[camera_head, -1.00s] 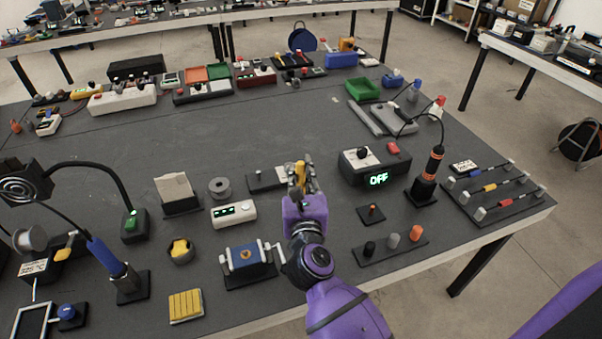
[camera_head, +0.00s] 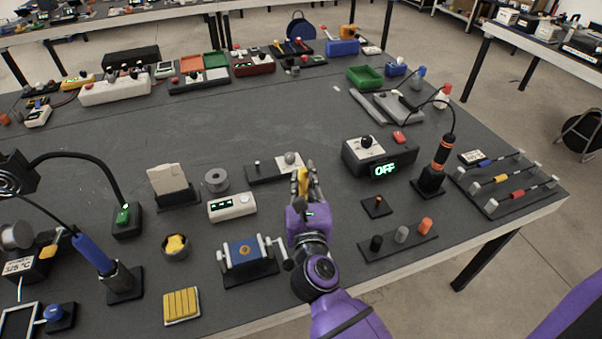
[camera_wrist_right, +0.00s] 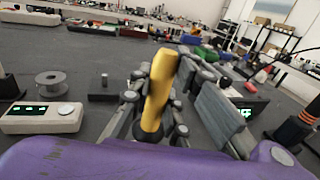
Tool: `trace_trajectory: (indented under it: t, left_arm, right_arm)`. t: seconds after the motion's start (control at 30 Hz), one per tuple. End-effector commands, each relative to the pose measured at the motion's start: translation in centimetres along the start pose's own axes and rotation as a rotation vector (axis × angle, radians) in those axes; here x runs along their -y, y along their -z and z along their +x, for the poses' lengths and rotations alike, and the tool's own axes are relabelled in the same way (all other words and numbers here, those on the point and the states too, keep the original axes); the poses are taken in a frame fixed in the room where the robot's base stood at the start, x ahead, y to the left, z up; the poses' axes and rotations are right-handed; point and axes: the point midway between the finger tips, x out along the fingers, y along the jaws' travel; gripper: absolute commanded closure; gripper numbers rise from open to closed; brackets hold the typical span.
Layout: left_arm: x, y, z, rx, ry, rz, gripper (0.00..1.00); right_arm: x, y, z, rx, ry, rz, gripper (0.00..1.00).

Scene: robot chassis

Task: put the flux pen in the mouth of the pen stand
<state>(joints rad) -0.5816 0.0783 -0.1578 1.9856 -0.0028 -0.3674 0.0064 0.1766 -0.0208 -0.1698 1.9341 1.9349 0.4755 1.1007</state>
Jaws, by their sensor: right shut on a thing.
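My right gripper (camera_head: 305,183) is shut on a yellow pen-like piece, which I take as the flux pen (camera_head: 302,179). It is held above the table. In the right wrist view the flux pen (camera_wrist_right: 160,88) stands between the fingers (camera_wrist_right: 157,110), leaning slightly, with a dark lower end. My left gripper is not in view.
A dark plate with a post and a pale knob (camera_head: 262,173) lies just behind the gripper. A blue crank device (camera_head: 246,253) is left of my forearm. The OFF box (camera_head: 378,160), a soldering iron in its holder (camera_head: 436,170) and a rack of colored pegs (camera_head: 398,241) are to the right.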

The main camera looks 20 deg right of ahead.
Motion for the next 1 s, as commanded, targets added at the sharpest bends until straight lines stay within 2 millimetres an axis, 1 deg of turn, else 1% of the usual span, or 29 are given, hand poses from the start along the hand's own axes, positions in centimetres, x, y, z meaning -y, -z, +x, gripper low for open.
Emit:
trace_trajectory:
  t: [0.03, 0.1, 0.33, 0.7, 1.0]
  left_arm:
    - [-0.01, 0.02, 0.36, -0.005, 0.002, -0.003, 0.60]
    - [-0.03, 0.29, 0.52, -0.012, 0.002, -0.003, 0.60]
    - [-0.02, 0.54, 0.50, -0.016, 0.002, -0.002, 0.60]
    - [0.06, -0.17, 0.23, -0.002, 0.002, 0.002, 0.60]
    - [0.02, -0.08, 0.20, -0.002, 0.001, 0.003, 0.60]
  right_arm:
    - [0.00, 0.57, -0.03, -0.002, 0.000, 0.000, 1.00]
    - [-0.01, 0.64, 0.01, 0.001, 0.000, 0.000, 1.00]
    - [-0.03, 0.43, 0.06, 0.005, 0.000, 0.000, 1.00]
    - [-0.03, 0.45, 0.05, 0.004, 0.000, 0.000, 1.00]
    - [0.00, 0.48, 0.02, 0.004, 0.000, -0.001, 1.00]
